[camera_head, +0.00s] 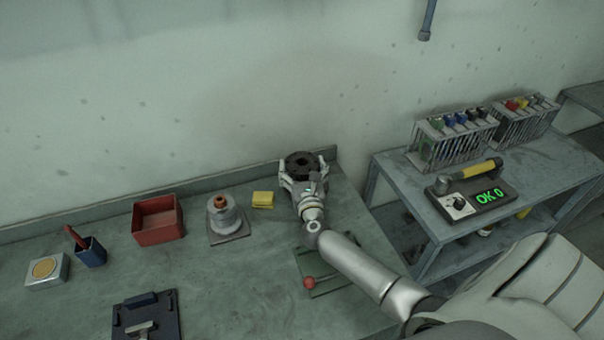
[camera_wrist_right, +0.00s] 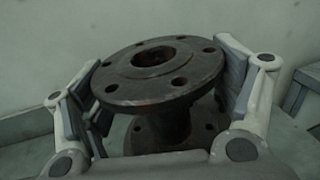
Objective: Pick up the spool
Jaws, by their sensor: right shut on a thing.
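The spool is a dark metal piece with a round flange at each end, a ring of bolt holes and a centre bore. In the head view the spool (camera_head: 302,166) is at the back right of the workbench, near the wall. In the right wrist view the spool (camera_wrist_right: 160,82) stands upright between the fingers, its lower flange partly hidden. My right gripper (camera_head: 303,172) is shut on the spool, with a finger on either side; the right gripper (camera_wrist_right: 165,85) shows both pads in the wrist view. I cannot tell whether the spool touches the bench. My left gripper is not in view.
The workbench (camera_head: 220,285) holds a red bin (camera_head: 158,219), a grey fitting on a plate (camera_head: 223,216), a yellow block (camera_head: 263,200) and a red-knobbed lever (camera_head: 309,282) beneath my right forearm. A side table (camera_head: 405,190) at right carries racks and an "OK 0" device (camera_head: 471,190).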

